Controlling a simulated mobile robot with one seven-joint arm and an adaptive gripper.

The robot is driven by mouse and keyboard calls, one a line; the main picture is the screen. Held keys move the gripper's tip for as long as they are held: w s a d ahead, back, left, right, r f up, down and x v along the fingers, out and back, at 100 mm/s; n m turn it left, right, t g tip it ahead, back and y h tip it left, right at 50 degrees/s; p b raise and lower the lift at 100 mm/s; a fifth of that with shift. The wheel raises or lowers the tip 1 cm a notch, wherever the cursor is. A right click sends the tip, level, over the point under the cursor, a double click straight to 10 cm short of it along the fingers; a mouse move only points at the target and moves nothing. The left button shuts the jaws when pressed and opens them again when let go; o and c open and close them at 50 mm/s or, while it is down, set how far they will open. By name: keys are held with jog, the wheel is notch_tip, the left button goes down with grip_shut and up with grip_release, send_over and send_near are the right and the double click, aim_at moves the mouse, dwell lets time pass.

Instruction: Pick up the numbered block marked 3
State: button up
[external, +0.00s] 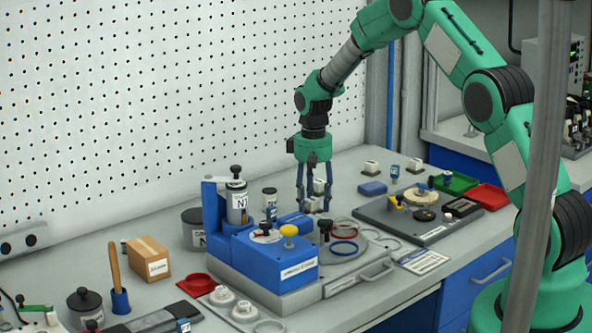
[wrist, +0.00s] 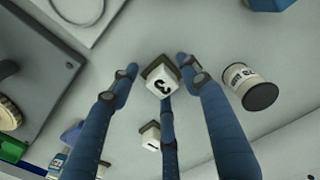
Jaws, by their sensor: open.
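The block marked 3 (wrist: 163,82) is a small white block with a dark "3" and a darker lower part. In the wrist view it lies between the fingertips of my gripper (wrist: 157,72), with the third finger just below it. The fingers are spread and no grip on the block shows. In the external view my gripper (external: 314,205) points down behind the blue machine. Small white blocks show around its fingers there, but their numbers are unreadable. A similar block marked 1 (wrist: 150,139) sits beside the third finger in the wrist view.
The blue machine (external: 299,274) stands in front of the gripper. A dark plate with parts (external: 437,233), a green tray (external: 455,182) and a red tray (external: 489,196) are to the right.

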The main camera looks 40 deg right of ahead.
jog(key=shift+c, duration=0.5)
grip_shut()
